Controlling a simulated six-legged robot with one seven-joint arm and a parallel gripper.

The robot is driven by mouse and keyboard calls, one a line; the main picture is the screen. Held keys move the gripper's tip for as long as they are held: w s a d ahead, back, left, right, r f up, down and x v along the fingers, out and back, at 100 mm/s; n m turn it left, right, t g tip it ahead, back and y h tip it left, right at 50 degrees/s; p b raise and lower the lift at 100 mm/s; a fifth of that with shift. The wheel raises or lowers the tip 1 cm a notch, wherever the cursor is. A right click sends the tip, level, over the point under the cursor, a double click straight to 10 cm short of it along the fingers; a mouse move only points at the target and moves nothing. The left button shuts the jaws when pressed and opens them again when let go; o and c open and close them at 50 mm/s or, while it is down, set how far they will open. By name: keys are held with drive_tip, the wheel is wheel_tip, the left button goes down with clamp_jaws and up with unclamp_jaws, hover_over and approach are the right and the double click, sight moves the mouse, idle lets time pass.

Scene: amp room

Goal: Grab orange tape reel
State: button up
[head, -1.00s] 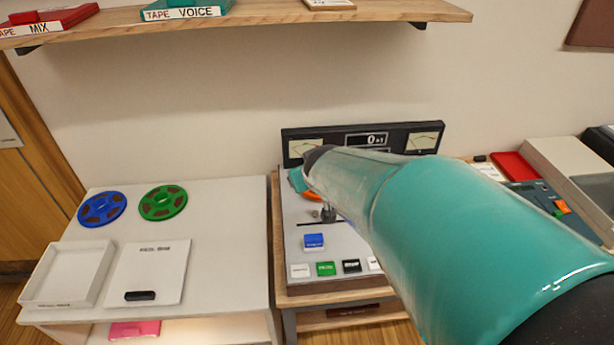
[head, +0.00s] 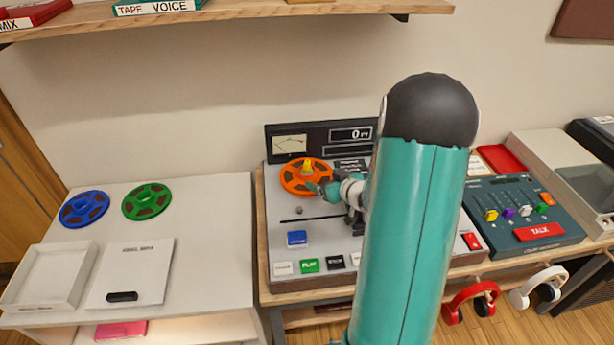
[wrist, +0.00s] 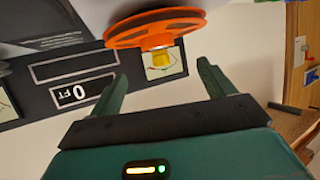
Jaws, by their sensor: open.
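The orange tape reel (head: 306,178) sits on the left side of the tape machine (head: 330,235), with a yellow hub at its middle. In the wrist view the orange reel (wrist: 155,28) is seen nearly edge-on beyond the fingertips, with the yellow hub below it. My gripper (wrist: 163,78) is open and empty, its two green fingers apart on either side of the reel's lower part, with the reel beyond them. In the head view my gripper (head: 325,192) is close to the reel's right side; contact cannot be told. My arm hides the machine's right part.
A blue reel (head: 84,209) and a green reel (head: 147,201) lie on the white table at left, behind a white tray (head: 45,277). A mixer (head: 525,210) stands at right, with red headphones (head: 472,302) hanging below. A shelf (head: 250,22) runs above.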

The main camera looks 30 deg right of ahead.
sight(310, 171)
drive_tip(key=x, duration=1)
drive_tip(key=shift+d+f, duration=0.1)
drive_tip(key=shift+d, duration=0.1)
drive_tip(key=shift+c, duration=0.2)
drive_tip(key=c, duration=1.1)
drive_tip(key=shift+c, duration=0.7)
